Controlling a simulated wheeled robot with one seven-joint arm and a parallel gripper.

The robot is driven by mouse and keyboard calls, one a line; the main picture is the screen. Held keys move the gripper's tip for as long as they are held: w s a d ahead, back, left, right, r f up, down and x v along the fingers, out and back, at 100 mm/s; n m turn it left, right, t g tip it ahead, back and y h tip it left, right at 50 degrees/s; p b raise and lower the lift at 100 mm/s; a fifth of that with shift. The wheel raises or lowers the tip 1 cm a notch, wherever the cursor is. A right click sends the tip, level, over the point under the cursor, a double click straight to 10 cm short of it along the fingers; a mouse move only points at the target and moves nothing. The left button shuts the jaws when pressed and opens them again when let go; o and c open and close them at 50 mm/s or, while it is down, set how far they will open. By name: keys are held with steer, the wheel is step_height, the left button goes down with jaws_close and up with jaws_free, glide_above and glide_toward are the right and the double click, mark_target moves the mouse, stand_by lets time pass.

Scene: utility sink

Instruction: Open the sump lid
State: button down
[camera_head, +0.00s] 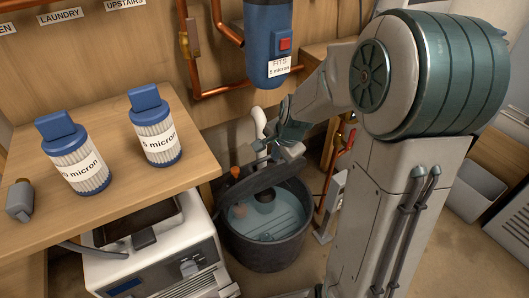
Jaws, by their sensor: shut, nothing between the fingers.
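The sump (268,255) is a dark round tub on the floor, below and right of the wooden bench. Its dark lid (262,180) is tilted up at the back of the rim, so the opening faces me and bluish water with a round dark shape shows inside. My gripper (291,151) is just above the lid's raised edge, small and partly blended with the pipework behind it. Its fingers are shut with nothing held. I cannot tell whether they touch the lid.
Two blue-capped filter cartridges (155,137) (74,165) stand on the bench (112,111). A blue filter housing (269,45) hangs on the wall among copper pipes (228,90). A white boxy machine (160,262) stands left of the sump. A grey bin (475,190) is at the right.

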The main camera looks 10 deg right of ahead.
mark_target(276, 165)
steer(key=w+f+m, duration=0.2)
steer(key=w, duration=0.1)
steer(key=shift+d+f+t+b, duration=0.1)
steer(key=shift+d+t+b, duration=0.2)
steer(key=shift+d+t, duration=0.1)
steer(key=b+x, duration=0.4)
steer(key=x, duration=0.5)
steer(key=shift+a+f, duration=0.1)
steer(key=shift+a, duration=0.1)
